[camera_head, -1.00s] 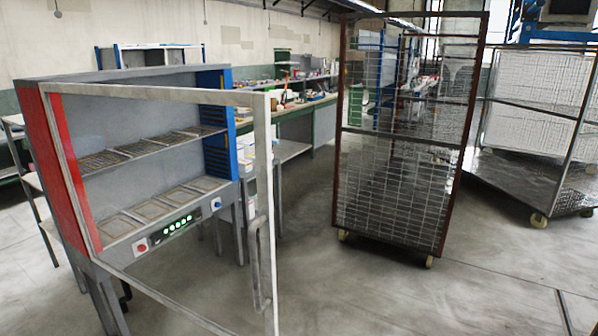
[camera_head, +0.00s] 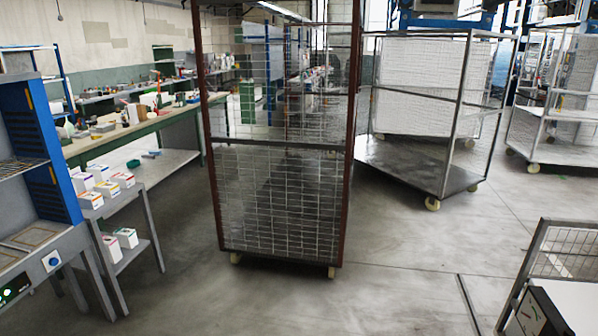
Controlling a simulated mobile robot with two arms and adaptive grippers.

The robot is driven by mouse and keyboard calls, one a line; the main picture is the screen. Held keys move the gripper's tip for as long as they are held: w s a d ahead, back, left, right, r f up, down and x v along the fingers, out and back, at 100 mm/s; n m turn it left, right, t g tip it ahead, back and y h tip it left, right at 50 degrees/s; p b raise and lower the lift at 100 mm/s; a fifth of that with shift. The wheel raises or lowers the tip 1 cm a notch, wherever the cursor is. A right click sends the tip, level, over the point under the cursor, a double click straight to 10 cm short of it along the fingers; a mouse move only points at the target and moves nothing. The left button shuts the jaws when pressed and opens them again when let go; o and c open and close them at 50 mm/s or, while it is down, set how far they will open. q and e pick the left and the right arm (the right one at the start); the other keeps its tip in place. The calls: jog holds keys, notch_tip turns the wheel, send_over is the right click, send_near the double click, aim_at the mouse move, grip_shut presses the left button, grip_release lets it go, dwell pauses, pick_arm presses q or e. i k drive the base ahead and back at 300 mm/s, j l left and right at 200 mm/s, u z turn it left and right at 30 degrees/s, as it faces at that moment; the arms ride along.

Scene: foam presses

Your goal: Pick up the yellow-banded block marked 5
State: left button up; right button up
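Several white blocks (camera_head: 112,192) with small coloured bands sit on the upper level of a grey metal stand at the left. More white blocks (camera_head: 126,238) are on its lower shelf. Some bands look yellow or orange, but they are too small to be sure of the colours. No number can be read, so I cannot tell which block is marked 5. Neither of my grippers is in view.
A press cabinet (camera_head: 60,185) with a blue side stands at the left edge. A tall wire-mesh cart (camera_head: 285,200) on casters stands mid-view. Other mesh carts (camera_head: 437,85) are behind it. The floor (camera_head: 400,270) at the centre right is clear.

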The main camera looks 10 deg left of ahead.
aim_at(107, 189)
jog(key=i+u, duration=0.3)
jog(key=i, duration=0.25)
jog(key=i+u, duration=0.35)
jog(key=i, duration=0.2)
jog(key=i+l+u, duration=0.3)
jog(key=i, duration=0.25)
jog(key=j, duration=0.1)
